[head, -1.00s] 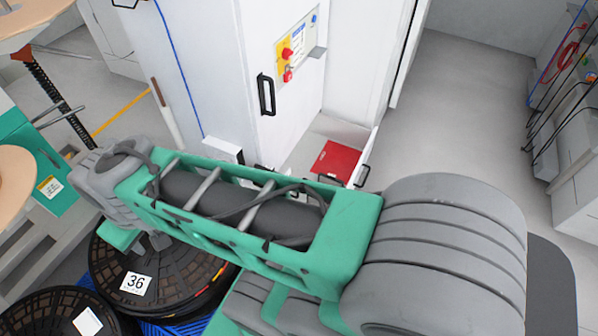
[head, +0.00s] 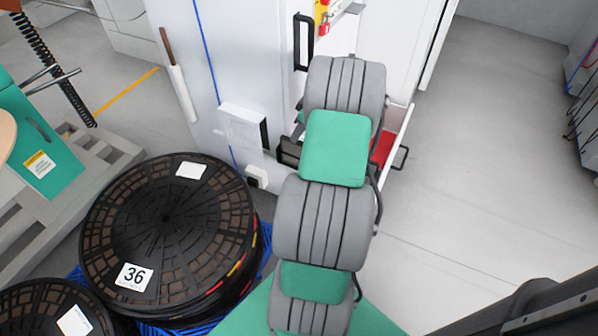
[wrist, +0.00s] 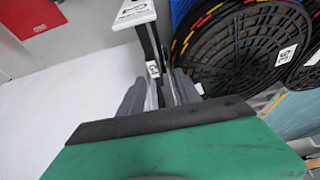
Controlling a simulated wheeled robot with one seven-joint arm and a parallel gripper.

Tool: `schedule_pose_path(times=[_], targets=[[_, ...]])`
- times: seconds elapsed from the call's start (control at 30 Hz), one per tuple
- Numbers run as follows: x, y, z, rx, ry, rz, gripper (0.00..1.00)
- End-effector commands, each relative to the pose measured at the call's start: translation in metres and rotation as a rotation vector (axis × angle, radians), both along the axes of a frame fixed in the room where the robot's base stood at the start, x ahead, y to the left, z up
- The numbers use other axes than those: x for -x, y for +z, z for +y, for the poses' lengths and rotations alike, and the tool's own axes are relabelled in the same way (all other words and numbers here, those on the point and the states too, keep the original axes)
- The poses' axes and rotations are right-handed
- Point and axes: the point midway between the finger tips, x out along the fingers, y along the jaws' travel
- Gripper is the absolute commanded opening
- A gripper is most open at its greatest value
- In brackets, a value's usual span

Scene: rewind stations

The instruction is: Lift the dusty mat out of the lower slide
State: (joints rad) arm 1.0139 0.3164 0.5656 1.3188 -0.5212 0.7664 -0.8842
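A red mat (head: 382,148) lies in the open lower slide (head: 402,132) at the foot of the white cabinet. My arm hides much of the mat and slide in the head view. In the wrist view a red flat surface (wrist: 30,14), apparently the mat, shows at the top left, cut off by the frame. My gripper (wrist: 157,85) has its grey fingers apart, with the red surface off to their left. A pale strip with a label shows between or beyond the fingers; I see no clear grip on it. In the head view my gripper is mostly hidden behind the arm.
A black reel marked 36 (head: 168,225) lies on a blue pallet to the left. A white box (head: 243,125) juts from the cabinet (head: 255,60) beside my arm. A black door handle (head: 304,42) is above. Open grey floor (head: 480,170) lies to the right.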

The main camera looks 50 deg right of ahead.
Motion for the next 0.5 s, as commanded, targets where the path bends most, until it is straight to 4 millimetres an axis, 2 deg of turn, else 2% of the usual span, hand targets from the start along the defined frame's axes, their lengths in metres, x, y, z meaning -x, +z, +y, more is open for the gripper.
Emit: schedule_pose_path(times=[0.03,0.1,0.37,0.5], targets=[[0.004,-0.012,-0.01,0.004,0.005,-0.01,0.4],[0.004,-0.02,-0.014,0.004,0.012,-0.016,0.4],[-0.008,-0.048,-0.009,0.005,0.014,-0.015,0.4],[-0.016,-0.074,-0.004,0.003,0.014,-0.014,0.4]])
